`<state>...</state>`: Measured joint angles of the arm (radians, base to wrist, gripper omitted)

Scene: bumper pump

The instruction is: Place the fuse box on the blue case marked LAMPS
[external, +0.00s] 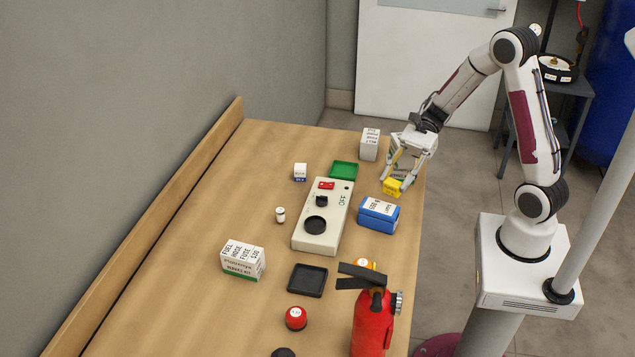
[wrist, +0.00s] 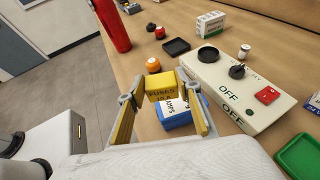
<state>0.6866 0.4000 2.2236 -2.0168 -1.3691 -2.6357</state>
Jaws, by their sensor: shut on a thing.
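The fuse box is a small yellow block (external: 393,187) with dark lettering. My gripper (external: 396,180) is shut on it, and in the wrist view the yellow box (wrist: 161,86) sits between the two fingertips (wrist: 162,92). The blue case (external: 378,215) has a white label on top and stands on the table near its right edge. In the wrist view the blue case (wrist: 176,118) shows below and behind the held box, partly hidden by it and by a finger. In the external view the fuse box is beyond the case, toward the far end; its exact height is hard to tell.
A control panel (external: 323,222) with knobs and a red switch lies left of the blue case. A green tray (external: 344,170) and a white box (external: 370,144) are at the far end. A black tray (external: 307,280) and a red extinguisher (external: 371,325) stand nearer the camera.

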